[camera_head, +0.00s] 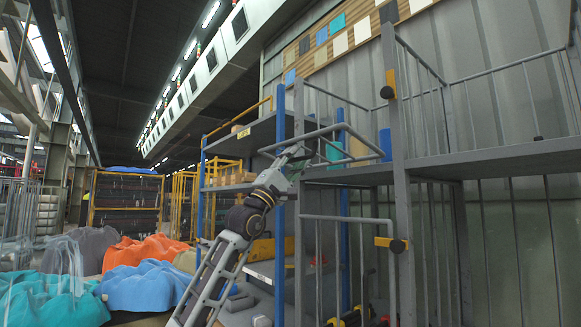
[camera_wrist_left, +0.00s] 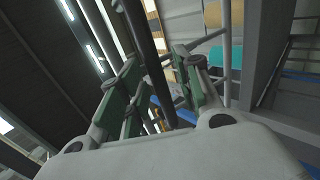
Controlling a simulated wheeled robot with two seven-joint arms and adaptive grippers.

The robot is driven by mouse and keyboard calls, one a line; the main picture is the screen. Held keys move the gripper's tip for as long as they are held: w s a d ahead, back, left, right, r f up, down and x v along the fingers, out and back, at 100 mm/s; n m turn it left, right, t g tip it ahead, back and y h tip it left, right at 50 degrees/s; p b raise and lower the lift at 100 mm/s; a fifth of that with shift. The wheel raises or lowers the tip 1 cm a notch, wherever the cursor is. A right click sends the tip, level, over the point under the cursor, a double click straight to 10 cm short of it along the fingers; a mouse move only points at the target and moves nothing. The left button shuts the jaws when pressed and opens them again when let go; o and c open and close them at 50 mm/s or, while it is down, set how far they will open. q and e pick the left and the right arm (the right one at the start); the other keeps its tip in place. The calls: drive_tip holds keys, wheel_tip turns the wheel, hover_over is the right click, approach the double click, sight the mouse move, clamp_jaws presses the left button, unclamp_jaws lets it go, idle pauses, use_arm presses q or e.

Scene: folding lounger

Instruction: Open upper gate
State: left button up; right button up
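The upper gate (camera_head: 362,140) is a grey tube frame to the left of the tall grey post (camera_head: 399,130). Its rails reach left past the blue posts, at an angle to the shelf front. A yellow latch with a black knob (camera_head: 387,92) is on the post above it. My left gripper (camera_head: 297,153) is up at the gate's left end. In the left wrist view its green-padded fingers (camera_wrist_left: 158,65) stand apart. A dark bar (camera_wrist_left: 147,45) runs between or behind them; contact is unclear. My right gripper is not in view.
A lower barred gate (camera_head: 345,218) with its own yellow latch (camera_head: 386,243) is below. A railed grey platform (camera_head: 500,160) is at right. Blue posts (camera_head: 281,130) stand close to my left arm. Orange (camera_head: 145,252) and blue (camera_head: 145,285) draped heaps lie at lower left.

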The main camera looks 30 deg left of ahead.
use_arm(q)
drive_tip(key=shift+f, duration=0.15)
drive_tip(key=v, duration=1.1)
drive_tip(key=shift+s+f, duration=0.2)
drive_tip(key=shift+s, duration=0.1)
idle(0.6)
drive_tip(key=shift+a, duration=0.15)
idle(0.5)
